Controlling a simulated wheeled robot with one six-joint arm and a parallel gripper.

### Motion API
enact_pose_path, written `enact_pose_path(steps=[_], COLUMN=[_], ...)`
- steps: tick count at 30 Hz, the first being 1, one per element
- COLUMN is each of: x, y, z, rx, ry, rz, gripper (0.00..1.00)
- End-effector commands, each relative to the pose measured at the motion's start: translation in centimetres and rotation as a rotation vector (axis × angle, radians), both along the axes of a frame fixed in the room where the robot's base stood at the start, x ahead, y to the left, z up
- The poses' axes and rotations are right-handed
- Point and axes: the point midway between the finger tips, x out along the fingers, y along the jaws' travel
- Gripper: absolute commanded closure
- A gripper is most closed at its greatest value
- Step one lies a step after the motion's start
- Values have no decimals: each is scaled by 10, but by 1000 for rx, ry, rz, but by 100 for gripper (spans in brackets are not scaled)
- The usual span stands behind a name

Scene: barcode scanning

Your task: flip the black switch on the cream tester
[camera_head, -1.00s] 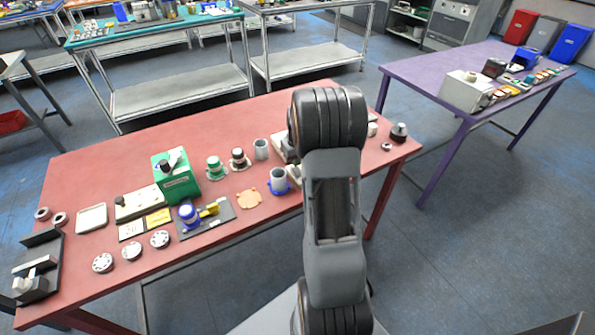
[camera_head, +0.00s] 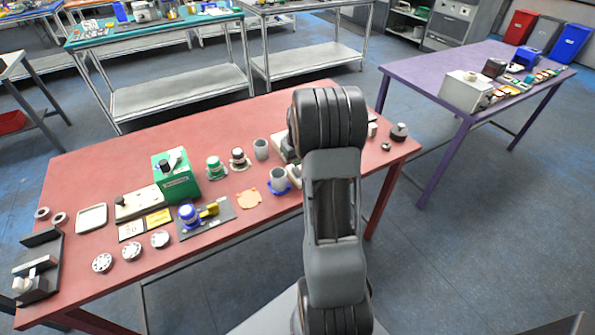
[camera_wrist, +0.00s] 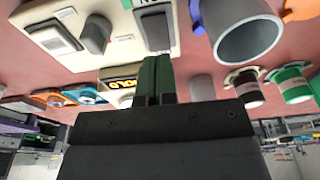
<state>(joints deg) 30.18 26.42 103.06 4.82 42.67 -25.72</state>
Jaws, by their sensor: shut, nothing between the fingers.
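The cream tester (camera_wrist: 121,48) fills the upper left of the wrist view, seen upside down. It carries a dark switch (camera_wrist: 153,25) in a pale frame, a grey knob (camera_wrist: 96,34) and a second, lighter grey switch (camera_wrist: 53,38) at left. My gripper (camera_wrist: 156,60) is shut and empty, its green fingers pressed together. Its tips overlap the near edge of the dark switch in the picture; I cannot tell whether they touch it. In the head view, my arm hides the gripper and most of the tester.
A grey cup with a blue ring (camera_wrist: 245,38) stands right beside the tester. A plain grey cylinder (camera_wrist: 202,88) and green (camera_wrist: 292,85) and dark (camera_wrist: 245,87) capped pieces stand beyond. The red table (camera_head: 100,165) holds a green box (camera_head: 178,178) further left.

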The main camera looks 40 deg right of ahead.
Motion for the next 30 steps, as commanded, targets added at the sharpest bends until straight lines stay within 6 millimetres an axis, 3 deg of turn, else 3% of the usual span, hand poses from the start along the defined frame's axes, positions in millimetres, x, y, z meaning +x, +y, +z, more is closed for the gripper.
enact_pose_path(steps=[30], x=[0], y=[0], z=[-9], rx=[0], ry=[1], rz=[0], gripper=[100])
